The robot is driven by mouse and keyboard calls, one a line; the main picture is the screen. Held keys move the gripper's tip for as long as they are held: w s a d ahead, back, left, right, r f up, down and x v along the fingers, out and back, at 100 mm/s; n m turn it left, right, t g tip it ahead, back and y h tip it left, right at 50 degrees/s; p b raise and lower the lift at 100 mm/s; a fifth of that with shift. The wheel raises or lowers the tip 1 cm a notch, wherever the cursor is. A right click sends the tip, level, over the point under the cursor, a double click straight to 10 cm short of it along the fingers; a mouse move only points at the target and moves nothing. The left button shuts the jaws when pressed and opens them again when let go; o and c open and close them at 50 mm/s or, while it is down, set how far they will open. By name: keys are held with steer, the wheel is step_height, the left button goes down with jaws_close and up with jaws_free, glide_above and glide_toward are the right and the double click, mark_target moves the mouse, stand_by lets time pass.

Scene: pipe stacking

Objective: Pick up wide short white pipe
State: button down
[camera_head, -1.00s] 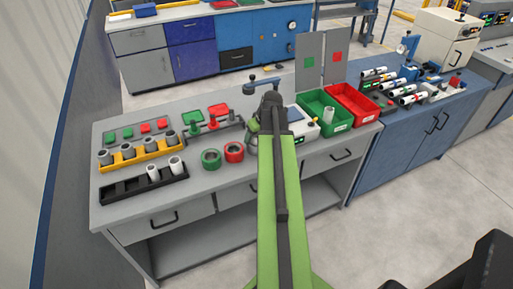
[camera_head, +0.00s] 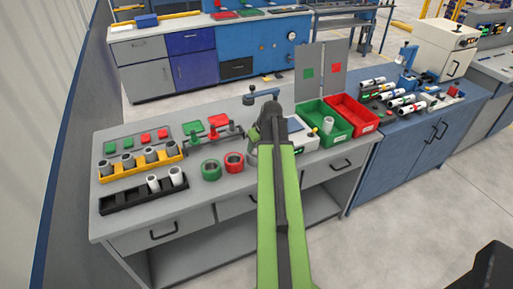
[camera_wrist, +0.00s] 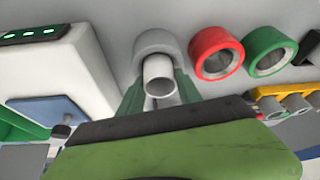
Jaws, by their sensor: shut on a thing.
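In the wrist view a short white pipe (camera_wrist: 160,79) shows its open end toward the camera, between the green fingers of my gripper (camera_wrist: 158,95). My gripper is shut on this pipe. A grey ring (camera_wrist: 157,40) lies right behind the pipe; I cannot tell whether the pipe sits in it or is clear of it. In the head view my green arm hides the gripped pipe and most of my gripper. Two other white pipes (camera_head: 153,183) stand in the black rack (camera_head: 120,203) at the bench's left.
A red ring (camera_head: 234,162) and a green ring (camera_head: 210,169) lie left of my arm. A yellow rack (camera_head: 115,176) holds several grey pipes. A green bin (camera_head: 340,133) with a white pipe and a red bin (camera_head: 368,124) stand to the right, near a white device (camera_wrist: 65,62).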

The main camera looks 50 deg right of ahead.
step_height(320, 180, up, 4)
steer(key=p, duration=0.4)
steer(key=shift+r, duration=0.25)
steer(key=s+d+r+p, duration=0.2)
steer(key=s+r+p, duration=0.1)
steer(key=s, duration=0.2)
steer(key=s+d+r+p, duration=0.2)
steer(key=s+r+p, duration=0.1)
steer(key=s, duration=0.2)
steer(key=shift+s+d, duration=0.25)
steer(key=shift+s, duration=0.15)
